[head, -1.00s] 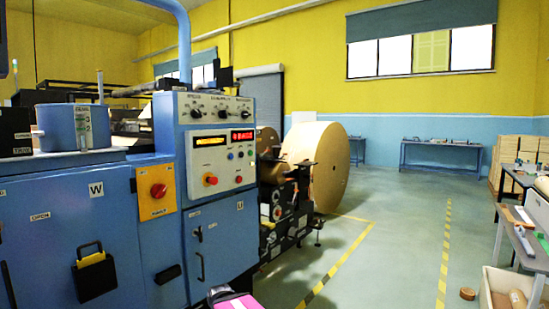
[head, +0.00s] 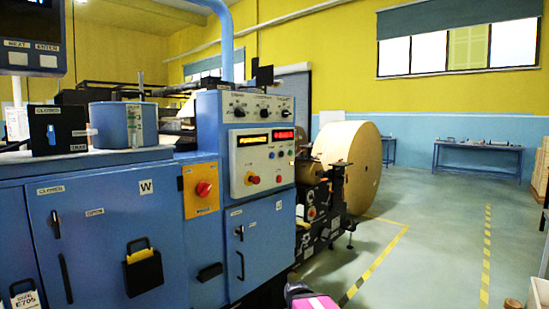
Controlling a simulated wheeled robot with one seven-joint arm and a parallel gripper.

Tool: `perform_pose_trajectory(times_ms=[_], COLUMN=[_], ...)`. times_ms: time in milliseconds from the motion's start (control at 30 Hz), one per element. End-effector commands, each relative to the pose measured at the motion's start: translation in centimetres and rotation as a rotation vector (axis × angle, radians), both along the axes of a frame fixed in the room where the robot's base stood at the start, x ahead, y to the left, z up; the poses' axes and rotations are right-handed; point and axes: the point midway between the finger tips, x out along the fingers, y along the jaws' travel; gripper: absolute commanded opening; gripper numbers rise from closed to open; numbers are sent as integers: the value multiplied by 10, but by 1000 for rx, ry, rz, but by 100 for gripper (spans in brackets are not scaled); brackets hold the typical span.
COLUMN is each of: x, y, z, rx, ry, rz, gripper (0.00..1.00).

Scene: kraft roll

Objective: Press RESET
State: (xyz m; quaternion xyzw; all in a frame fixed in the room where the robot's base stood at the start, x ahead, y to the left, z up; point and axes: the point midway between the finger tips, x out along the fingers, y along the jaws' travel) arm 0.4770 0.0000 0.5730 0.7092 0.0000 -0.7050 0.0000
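The blue machine's control panel (head: 240,163) stands at the middle left in the head view. It carries a yellow display and a red display (head: 283,135). Below them is a red push button (head: 253,179) with several small coloured buttons beside it. A row of dark knobs sits on the upper panel (head: 251,102). A larger red knob on a yellow plate (head: 203,189) is to the left. A screen unit (head: 33,35) at the top left has keys marked NEXT and ENTER. I cannot read a RESET label anywhere. My gripper is not recognisable in view.
A pink and black object (head: 312,300) cuts the bottom edge; I cannot tell what it is. A large kraft roll (head: 350,165) stands right of the panel. The floor right of the yellow-black line (head: 372,270) is mostly clear. A blue table (head: 478,150) stands far back.

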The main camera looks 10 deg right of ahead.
Motion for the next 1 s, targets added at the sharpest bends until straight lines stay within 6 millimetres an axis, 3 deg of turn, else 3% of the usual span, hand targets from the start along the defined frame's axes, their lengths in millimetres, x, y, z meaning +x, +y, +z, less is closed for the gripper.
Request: perform_pose_trajectory(times_ms=[200,500,1000], x=[0,0,0], y=[0,0,0], z=[0,0,0], rx=[0,0,0], ry=[0,0,0], rz=[0,0,0], gripper=[94,0,0])
